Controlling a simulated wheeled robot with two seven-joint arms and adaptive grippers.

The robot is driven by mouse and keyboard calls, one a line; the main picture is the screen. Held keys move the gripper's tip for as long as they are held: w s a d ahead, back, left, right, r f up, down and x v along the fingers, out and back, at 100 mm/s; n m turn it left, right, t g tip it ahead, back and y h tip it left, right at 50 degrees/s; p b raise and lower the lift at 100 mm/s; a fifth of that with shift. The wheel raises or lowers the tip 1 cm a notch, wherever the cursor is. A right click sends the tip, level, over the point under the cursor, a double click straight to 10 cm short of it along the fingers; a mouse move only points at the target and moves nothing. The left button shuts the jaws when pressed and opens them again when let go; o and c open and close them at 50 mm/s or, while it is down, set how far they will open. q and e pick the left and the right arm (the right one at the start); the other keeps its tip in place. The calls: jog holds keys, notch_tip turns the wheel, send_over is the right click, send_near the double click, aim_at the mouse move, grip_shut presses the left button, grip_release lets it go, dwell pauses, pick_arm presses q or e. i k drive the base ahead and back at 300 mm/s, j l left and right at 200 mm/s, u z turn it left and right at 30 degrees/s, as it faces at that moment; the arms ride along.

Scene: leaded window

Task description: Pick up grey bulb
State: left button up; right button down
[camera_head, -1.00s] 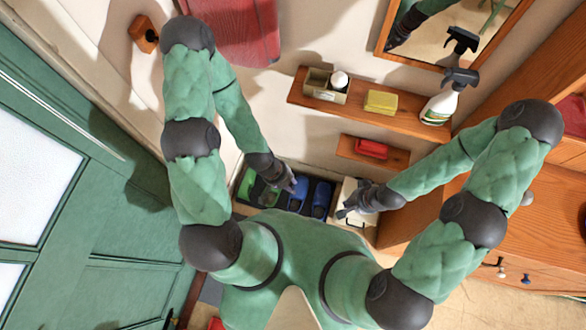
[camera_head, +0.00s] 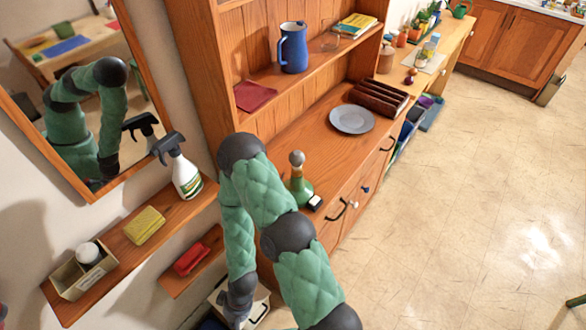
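No thing in view is clearly a grey bulb. A small green bottle-like object (camera_head: 302,191) stands on the dresser top, with a rounded grey top (camera_head: 297,158). A whitish round thing (camera_head: 88,252) sits in a small open box (camera_head: 68,280) on the wall shelf at the left. My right gripper (camera_head: 236,312) hangs low at the bottom edge, below the shelves and apart from both. Its fingers are small and partly cut off, so I cannot tell if it is open. My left gripper is out of view.
The wall shelf (camera_head: 110,268) also holds a yellow sponge (camera_head: 144,225) and a spray bottle (camera_head: 184,174). A red brush-like item (camera_head: 190,259) lies on the lower shelf. The dresser holds a grey plate (camera_head: 352,119) and a blue jug (camera_head: 293,48). The floor (camera_head: 470,200) at the right is clear.

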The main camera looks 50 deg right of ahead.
aim_at(297, 159)
jog(key=k+j+z, duration=0.1)
jog(key=z, duration=1.45)
